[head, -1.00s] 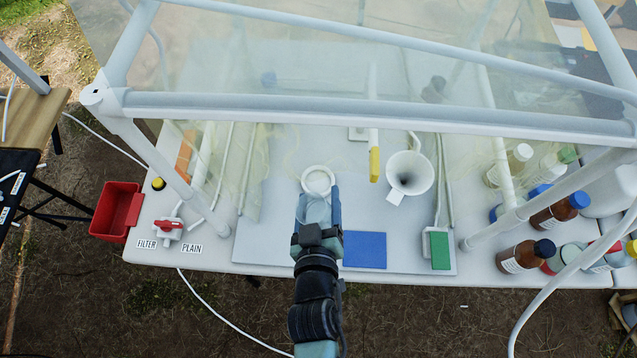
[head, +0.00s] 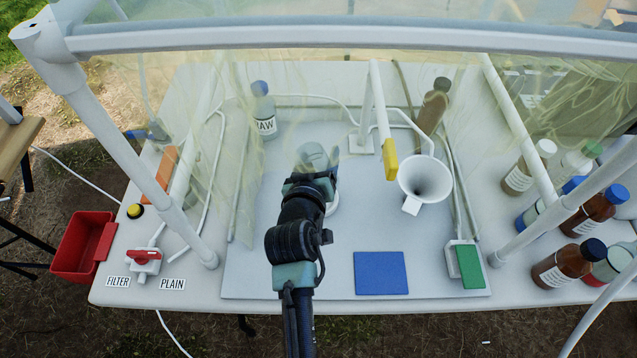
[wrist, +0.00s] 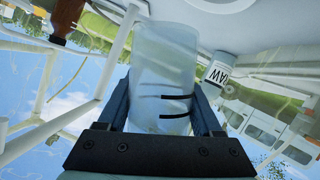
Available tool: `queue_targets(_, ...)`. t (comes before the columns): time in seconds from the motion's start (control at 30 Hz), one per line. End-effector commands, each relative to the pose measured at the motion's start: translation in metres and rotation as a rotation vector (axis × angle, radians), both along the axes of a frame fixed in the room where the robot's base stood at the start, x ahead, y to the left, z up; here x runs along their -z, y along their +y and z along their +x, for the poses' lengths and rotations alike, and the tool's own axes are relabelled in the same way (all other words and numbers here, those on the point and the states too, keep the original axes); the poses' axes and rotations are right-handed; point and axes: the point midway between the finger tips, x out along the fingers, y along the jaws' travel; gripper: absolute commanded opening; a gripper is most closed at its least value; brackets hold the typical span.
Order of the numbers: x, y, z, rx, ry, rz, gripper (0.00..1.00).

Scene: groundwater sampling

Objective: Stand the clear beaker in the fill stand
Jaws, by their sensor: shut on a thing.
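My gripper (head: 311,174) is shut on the clear beaker (head: 312,156), over the grey board inside the clear-walled enclosure. In the wrist view the beaker (wrist: 166,62) is between the two dark fingers, with two black marks on its wall. A white ring-shaped piece (head: 332,207) shows only in part beside my gripper, which hides the rest of it. The beaker is at the far side of this ring; I cannot tell its height above the board. I cannot tell for sure which piece is the fill stand.
A bottle labelled RAW (head: 264,112) stands behind and left. A white post with a yellow tab (head: 390,158) and a white funnel (head: 425,180) stand to the right. A blue pad (head: 381,273) lies in front. Frame bars and clear sheets surround the board.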

Motion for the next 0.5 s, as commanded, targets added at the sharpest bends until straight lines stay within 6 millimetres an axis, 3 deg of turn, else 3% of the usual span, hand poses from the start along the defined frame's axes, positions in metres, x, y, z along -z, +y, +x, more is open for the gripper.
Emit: queue_targets(0.5,0.055,0.000,0.000,-0.002,-0.002,0.000,0.08)
